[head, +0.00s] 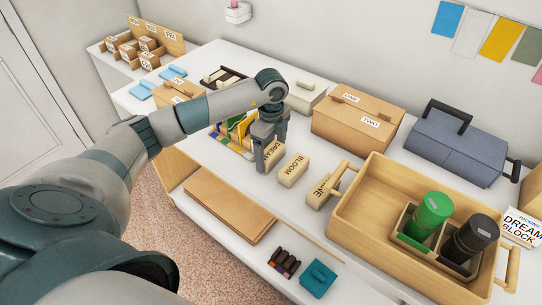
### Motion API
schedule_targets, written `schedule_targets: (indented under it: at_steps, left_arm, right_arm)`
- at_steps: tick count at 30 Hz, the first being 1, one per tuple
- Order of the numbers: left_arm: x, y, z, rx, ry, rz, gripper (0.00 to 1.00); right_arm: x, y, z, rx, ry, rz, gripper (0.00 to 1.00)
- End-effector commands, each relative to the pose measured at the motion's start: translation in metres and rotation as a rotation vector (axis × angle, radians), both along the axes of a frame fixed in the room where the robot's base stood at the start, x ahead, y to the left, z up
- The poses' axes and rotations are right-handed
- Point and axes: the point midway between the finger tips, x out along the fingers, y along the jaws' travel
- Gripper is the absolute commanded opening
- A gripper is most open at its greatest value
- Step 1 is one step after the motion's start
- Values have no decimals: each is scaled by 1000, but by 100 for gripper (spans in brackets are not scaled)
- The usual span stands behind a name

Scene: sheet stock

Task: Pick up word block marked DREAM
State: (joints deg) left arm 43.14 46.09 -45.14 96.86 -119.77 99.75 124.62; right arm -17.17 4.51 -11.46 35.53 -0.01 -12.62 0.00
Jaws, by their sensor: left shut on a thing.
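The wooden word block marked DREAM (274,153) is on the white table near the middle of the head view, partly hidden behind a finger. My left gripper (266,150) reaches down from above and is shut on this block. I cannot tell whether the block is clear of the table top. The block marked BLOOM (293,170) lies just to its right, and a third block ending in NE (321,191) lies further right, partly behind the tray handle. A card reading DREAM BLOCK (523,226) stands at the right edge. My right gripper is not in view.
A wooden tray (345,222) holding a green and a black container stands at right. Behind are a cardboard box (357,116) and a blue-grey case (456,143). Coloured sheets (235,128) lie left of the gripper. A teal item (318,276) sits on the lower shelf.

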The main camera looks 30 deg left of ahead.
Motion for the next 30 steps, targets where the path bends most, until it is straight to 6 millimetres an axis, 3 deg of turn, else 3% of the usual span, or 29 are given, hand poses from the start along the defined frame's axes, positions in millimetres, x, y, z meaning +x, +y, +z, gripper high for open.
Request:
schedule_targets:
  at_steps: [11,18,30]
  left_arm:
    - [1,0,9,0,-3,0,53]
    - [1,-1,41,0,-6,-1,53]
    - [0,-79,88,0,-5,-4,53]
  right_arm:
    - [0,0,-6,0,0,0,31]
    - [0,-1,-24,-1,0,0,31]
    - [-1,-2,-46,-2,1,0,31]
